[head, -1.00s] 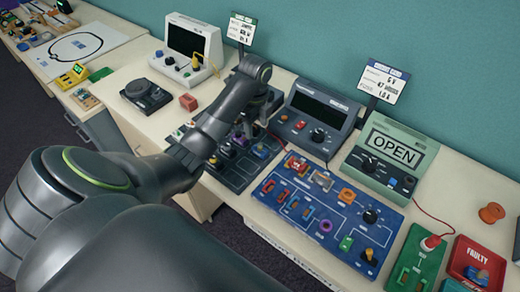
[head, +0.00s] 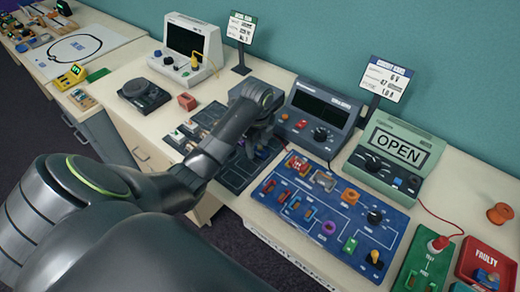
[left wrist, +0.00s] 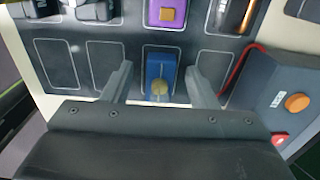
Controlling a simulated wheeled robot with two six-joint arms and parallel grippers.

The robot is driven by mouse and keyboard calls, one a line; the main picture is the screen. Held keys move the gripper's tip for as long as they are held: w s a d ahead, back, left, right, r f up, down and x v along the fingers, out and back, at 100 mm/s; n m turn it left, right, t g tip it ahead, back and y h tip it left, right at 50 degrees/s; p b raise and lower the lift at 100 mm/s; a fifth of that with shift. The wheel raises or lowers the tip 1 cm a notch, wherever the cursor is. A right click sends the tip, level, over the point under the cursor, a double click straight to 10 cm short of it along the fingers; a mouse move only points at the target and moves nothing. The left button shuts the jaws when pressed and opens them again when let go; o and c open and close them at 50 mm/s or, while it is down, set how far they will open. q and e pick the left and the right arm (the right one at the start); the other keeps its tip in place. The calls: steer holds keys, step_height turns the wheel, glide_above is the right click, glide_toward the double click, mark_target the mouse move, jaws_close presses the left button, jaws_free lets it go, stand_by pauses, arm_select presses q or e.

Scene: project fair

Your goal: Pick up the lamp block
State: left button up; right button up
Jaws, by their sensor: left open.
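A similar blue block with a yellow top (head: 374,258) stands on the blue circuit board (head: 345,205). My right gripper is not in view.
A purple block (left wrist: 166,14) sits in the tray row beyond. A dark power supply (head: 318,110) stands close beside the gripper, with a red cable near the tray's edge. A green meter reading OPEN (head: 392,152) stands farther right. Bare tabletop (head: 215,95) lies left of the tray.

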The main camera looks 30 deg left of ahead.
arm_select(q)
steer(key=shift+c, duration=0.4)
steer(key=c, duration=1)
steer(key=shift+r, duration=0.1)
